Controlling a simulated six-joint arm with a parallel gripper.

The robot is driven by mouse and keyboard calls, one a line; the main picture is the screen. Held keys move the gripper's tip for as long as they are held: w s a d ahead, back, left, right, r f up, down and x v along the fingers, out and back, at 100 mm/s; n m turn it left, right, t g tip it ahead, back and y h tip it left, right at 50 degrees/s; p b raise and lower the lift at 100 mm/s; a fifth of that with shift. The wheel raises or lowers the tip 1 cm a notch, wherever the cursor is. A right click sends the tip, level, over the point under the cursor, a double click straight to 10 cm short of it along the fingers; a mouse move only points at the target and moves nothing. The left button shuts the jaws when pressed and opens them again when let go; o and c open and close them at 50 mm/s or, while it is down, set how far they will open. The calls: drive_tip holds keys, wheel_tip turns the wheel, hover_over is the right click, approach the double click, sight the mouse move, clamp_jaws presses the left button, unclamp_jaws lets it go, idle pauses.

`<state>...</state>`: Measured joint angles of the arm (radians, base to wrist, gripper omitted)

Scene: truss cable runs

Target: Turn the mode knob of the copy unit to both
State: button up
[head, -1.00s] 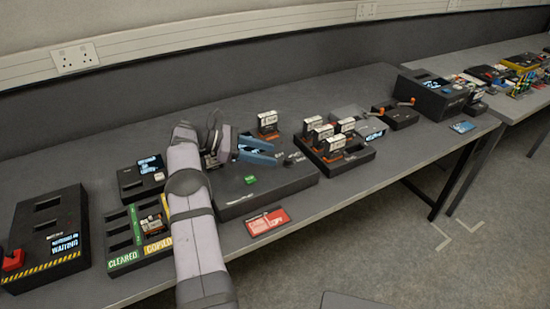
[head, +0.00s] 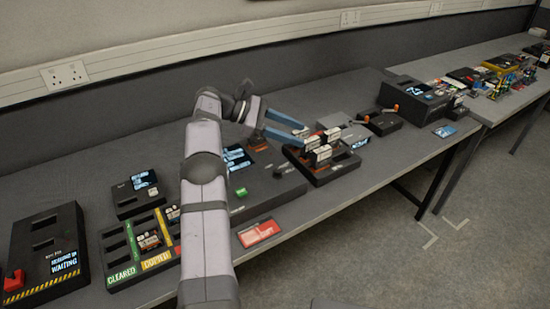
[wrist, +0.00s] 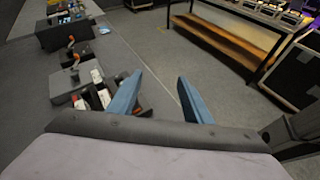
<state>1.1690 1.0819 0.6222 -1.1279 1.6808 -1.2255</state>
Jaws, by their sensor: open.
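The copy unit (head: 268,192) is a dark box in the middle of the bench, with a lit blue screen (head: 237,158) and a green button (head: 241,192) on its top. In the head view my arm and gripper cover part of its back.
The card rack (head: 350,172), holding several white-topped cards, stands just right of the unit. A red card (head: 259,232) lies in front. The CLEARED/COPIED tray (head: 112,278) and a box reading WAITING (head: 43,225) are to the left. The bench front is mostly clear.

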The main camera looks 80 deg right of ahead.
drive_tip(key=s+a+r+m+t+y+p, duration=0.1)
drive_tip(key=s+a+r+t+y+p, duration=0.15)
drive_tip(key=s, duration=0.35)
drive_tip(key=s+a+r+m+t+y+p, duration=0.1)
drive_tip(key=s+a+r+m+p, duration=0.15)
drive_tip(key=s+a, duration=0.2)
drive_tip(key=m+t+h, duration=0.3)
drive_tip(key=m+t, duration=0.5)
drive_tip(key=m, duration=0.2)
approach(278, 170)
drive_tip(key=shift+n, duration=0.25)
drive_tip(key=s+a+f, duration=0.1)
drive_tip(key=a, duration=0.1)
drive_tip(key=s+a, duration=0.1)
drive_tip(key=a, duration=0.1)
drive_tip(key=s+a+f, duration=0.1)
drive_tip(key=shift+a+f+p, duration=0.35)
drive_tip(key=shift+a, duration=0.05)
drive_tip(key=d+m, duration=0.1)
drive_tip(key=m, duration=0.1)
drive_tip(key=w+d+r+m+t+h, duration=0.1)
drive_tip(key=d+m, duration=0.1)
drive_tip(key=w+d+m+h, duration=0.1)
drive_tip(key=shift+d+r+m, duration=0.15)
drive_tip(key=shift+d+m, duration=0.1)
drive_tip(key=shift+m, duration=0.15)
drive_tip(key=shift+p+x, duration=1.25)
drive_tip(key=shift+x, duration=2.4)
